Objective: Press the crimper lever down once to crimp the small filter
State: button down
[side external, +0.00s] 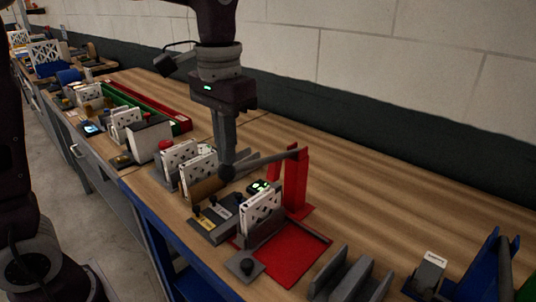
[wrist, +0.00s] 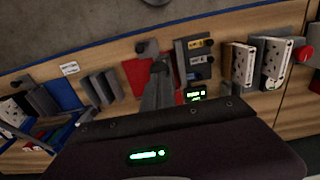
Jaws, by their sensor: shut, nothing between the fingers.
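The crimper has a red upright post (side external: 297,180) on a red base plate (side external: 292,262). Its grey lever (side external: 268,158) runs left from the post, close to level, to a dark knob at its end. My gripper (side external: 226,163) points down, shut and empty, with its tips at or just above the knob; I cannot tell if they touch. A white perforated filter (side external: 260,210) stands upright in a grey holder on the base, below and right of the gripper. In the wrist view my shut fingers (wrist: 160,68) cover part of the red base plate (wrist: 135,77).
A dark panel with knobs (side external: 215,220) lies left of the crimper. Other white filters (side external: 180,158) stand in holders farther left. Grey slotted holders (side external: 350,275) stand at the front right. The bench behind the red post is clear up to the wall.

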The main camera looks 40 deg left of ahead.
notch_tip(320, 180, up, 5)
jog(key=shift+r, duration=0.5)
jog(key=shift+s, duration=0.2)
jog(key=s+a+f+t, duration=0.1)
jog(key=s+f, duration=0.3)
jog(key=s, duration=0.4)
jog(key=s+a+f+t, duration=0.1)
jog(key=s+f+t, duration=0.3)
jog(key=s, duration=0.4)
jog(key=shift+s+a+t, duration=0.2)
jog(key=shift+s+t, duration=0.1)
jog(key=shift+s, duration=0.05)
